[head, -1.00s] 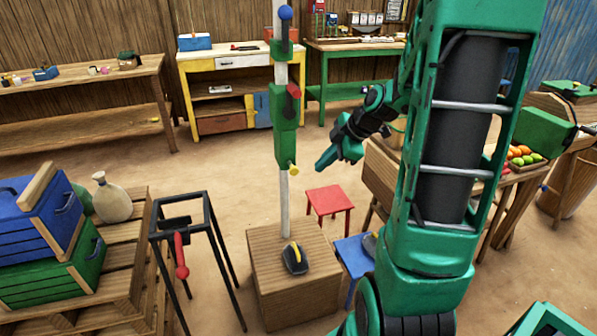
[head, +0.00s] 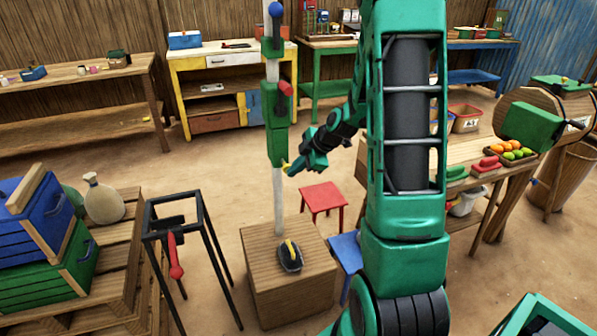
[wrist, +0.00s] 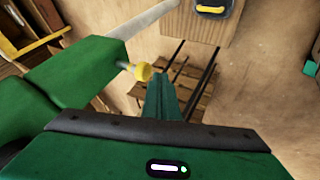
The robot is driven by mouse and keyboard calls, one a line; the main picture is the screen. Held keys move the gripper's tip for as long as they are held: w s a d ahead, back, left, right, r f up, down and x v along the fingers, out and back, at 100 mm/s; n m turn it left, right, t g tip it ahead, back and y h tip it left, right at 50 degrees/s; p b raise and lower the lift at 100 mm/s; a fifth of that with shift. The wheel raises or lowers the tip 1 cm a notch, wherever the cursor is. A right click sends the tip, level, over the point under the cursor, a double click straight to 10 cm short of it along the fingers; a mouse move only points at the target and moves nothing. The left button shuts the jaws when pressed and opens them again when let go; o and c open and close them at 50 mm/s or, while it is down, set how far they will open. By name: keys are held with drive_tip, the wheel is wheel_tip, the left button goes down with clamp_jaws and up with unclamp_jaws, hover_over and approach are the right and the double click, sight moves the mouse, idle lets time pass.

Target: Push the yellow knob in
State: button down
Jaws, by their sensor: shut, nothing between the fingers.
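The yellow knob (head: 286,163) sits on a short stem at the lower right of the green box (head: 277,142) on the grey upright pole. The wrist view shows the knob (wrist: 144,72) and its pale stem standing out from the green housing (wrist: 85,74). My gripper (head: 290,171) is shut and empty, its tip right by the knob in the head view. In the wrist view the shut fingers (wrist: 163,80) are just right of the knob. I cannot tell whether they touch it. Part of the knob is hidden by the gripper in the head view.
A red handle (head: 285,89) and a blue ball (head: 276,9) are higher on the pole. A red stool (head: 322,199) and a black frame stand (head: 202,230) are nearby. Open floor lies behind.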

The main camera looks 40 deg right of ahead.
sight(285, 164)
drive_tip(key=shift+w+d, duration=0.2)
drive_tip(key=shift+w, duration=0.5)
drive_tip(key=shift+w, duration=0.1)
drive_tip(key=w, duration=0.1)
drive_tip(key=w+d, duration=0.1)
drive_tip(key=w, duration=0.1)
drive_tip(key=shift+w+r, duration=0.15)
drive_tip(key=shift+w, duration=0.1)
drive_tip(key=shift+s+a, duration=0.1)
drive_tip(key=shift+s, duration=0.25)
drive_tip(key=s+d+r, duration=0.1)
drive_tip(key=s+r, duration=0.6)
drive_tip(key=s, duration=0.2)
drive_tip(key=shift+d+r, duration=0.15)
drive_tip(key=shift+r, duration=0.25)
